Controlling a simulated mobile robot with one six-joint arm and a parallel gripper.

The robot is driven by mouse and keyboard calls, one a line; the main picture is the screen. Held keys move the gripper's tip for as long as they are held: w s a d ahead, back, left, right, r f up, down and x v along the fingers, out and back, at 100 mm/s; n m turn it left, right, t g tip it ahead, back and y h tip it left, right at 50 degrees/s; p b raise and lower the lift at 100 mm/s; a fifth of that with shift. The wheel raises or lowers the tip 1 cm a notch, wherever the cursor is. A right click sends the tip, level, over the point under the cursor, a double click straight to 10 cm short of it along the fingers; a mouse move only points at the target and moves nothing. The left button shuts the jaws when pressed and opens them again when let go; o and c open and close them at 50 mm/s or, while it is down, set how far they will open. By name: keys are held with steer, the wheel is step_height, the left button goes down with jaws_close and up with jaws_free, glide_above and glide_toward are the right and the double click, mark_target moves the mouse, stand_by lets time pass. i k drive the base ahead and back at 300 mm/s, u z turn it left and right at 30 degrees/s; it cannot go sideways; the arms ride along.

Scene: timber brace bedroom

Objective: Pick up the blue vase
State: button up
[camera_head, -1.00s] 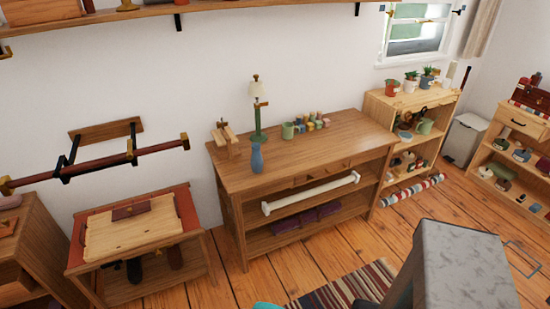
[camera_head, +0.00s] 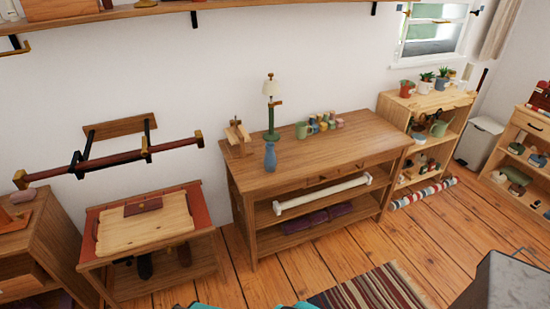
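The blue vase (camera_head: 270,156) stands upright near the front left edge of the wooden workbench (camera_head: 310,160). It is in front of the green lamp (camera_head: 271,125) with a white shade and to the right of a small wooden clamp-like object (camera_head: 238,138). Nothing hides the vase. I see no gripper fingers in the head view. The vase is not held.
A green mug (camera_head: 302,130) and several small coloured pieces sit behind the vase to the right. A low table (camera_head: 203,211) stands left of the bench and a shelf unit (camera_head: 402,104) right.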

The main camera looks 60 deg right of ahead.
mark_target(270, 160)
steer(key=u, duration=0.05)
steer(key=i, duration=1)
steer(key=z, duration=0.05)
